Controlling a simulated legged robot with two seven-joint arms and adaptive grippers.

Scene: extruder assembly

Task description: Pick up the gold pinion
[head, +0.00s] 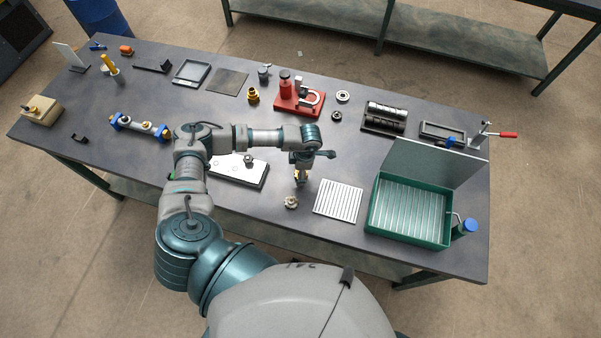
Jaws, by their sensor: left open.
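My left gripper (301,180) points down over the front middle of the table, with its jaws open. A small pale gear-like part (291,202) lies on the table just in front of the gripper. A gold and dark fitting (253,96) stands farther back. My right gripper is not in view.
A white plate (238,173) lies left of the gripper, partly behind my arm. A slatted plate (338,201) and a green open case (409,235) are to the right. A red press-like fixture (299,105) stands behind. The table's front edge is close.

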